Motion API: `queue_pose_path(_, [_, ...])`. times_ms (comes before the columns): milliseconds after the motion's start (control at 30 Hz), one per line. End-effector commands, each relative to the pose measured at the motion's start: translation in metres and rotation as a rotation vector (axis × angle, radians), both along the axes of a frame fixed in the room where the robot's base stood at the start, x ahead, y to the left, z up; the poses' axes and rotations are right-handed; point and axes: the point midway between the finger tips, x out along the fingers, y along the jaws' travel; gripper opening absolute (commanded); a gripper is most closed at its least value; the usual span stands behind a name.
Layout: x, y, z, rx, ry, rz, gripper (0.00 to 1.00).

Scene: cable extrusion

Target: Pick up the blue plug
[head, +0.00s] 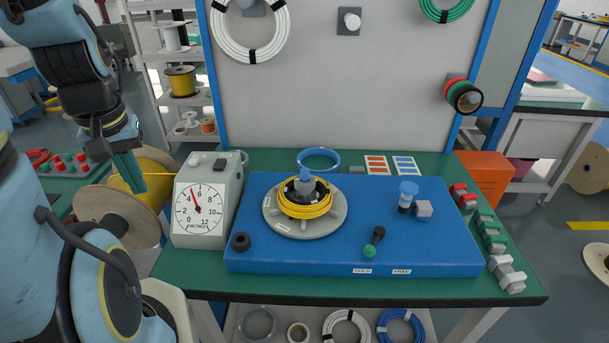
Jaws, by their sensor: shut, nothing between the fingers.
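Two blue parts could be the plug, and I cannot tell which is meant. One is a blue-topped, grey cone-like piece (305,177) standing in the middle of the yellow cable coil (304,210) on a grey round plate (279,220). The other is a light blue round-topped piece (408,188) on a dark stem beside a small grey block (424,209). Both are on the blue platform (300,260). My gripper (131,186) is at the upper left, left of the meter box and well away from both. Its teal fingers are together and empty.
A meter box (197,211) stands left of the platform on the green bench (330,289). A black ring (241,242) and a black lever with a green knob (374,242) are on the platform. Red, green and grey blocks (492,235) line the right edge. A panel (330,100) stands behind.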

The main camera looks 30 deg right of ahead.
Motion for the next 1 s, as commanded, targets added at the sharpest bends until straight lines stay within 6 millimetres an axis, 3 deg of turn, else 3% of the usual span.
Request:
queue_pose_path(300, [0.000,0.000,0.000,0.000,0.000,0.000,0.01])
queue_pose_path(533, [0.010,-0.016,-0.003,-0.004,0.016,-0.039,0.27])
queue_pose_path(833, [0.040,-0.093,-0.006,-0.007,0.085,-0.194,0.61])
queue_pose_path(1000, [0.048,-0.145,-0.004,0.005,0.117,-0.293,0.61])
